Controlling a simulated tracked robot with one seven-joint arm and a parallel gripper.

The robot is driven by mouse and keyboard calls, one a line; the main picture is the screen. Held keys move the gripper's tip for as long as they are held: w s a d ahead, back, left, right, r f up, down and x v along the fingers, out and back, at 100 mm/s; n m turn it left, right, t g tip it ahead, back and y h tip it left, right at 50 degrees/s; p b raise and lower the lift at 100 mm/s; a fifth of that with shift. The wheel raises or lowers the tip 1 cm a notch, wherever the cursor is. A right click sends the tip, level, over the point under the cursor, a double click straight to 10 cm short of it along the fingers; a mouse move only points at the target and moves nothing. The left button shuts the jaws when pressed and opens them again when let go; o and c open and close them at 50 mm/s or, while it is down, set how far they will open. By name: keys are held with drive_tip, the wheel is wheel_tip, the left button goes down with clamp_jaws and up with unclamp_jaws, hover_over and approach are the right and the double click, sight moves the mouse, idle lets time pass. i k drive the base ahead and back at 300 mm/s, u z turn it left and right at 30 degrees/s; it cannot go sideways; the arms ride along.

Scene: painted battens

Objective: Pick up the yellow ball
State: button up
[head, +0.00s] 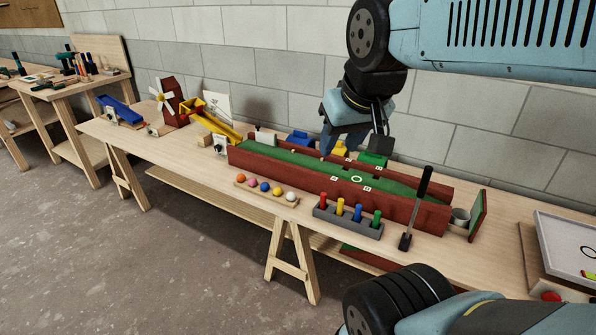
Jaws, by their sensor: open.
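The yellow ball (278,191) sits in a row of small balls on a low wooden rack (262,196) near the front edge of the workbench. It is between a dark blue ball (265,187) and a white ball (291,196). An orange ball (241,178) and a pink ball (252,183) are at the rack's left end. My gripper (353,150) points down above the green lane, behind and to the right of the yellow ball and apart from it. Its fingers are spread, with nothing seen between them.
A long red-walled trough with a green lane (310,168) runs behind the rack. A grey holder (350,220) with coloured pegs stands right of the rack, and a dark-handled putter (416,210) stands farther right. The bench top (195,165) left of the rack is clear.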

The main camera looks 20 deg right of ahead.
sight(278, 191)
drive_tip(key=z, duration=0.3)
drive_tip(key=i, duration=0.8)
drive_tip(key=z, duration=0.45)
drive_tip(key=k, duration=0.8)
drive_tip(key=z, duration=0.2)
drive_tip(key=i, duration=0.8)
drive_tip(key=u, duration=0.05)
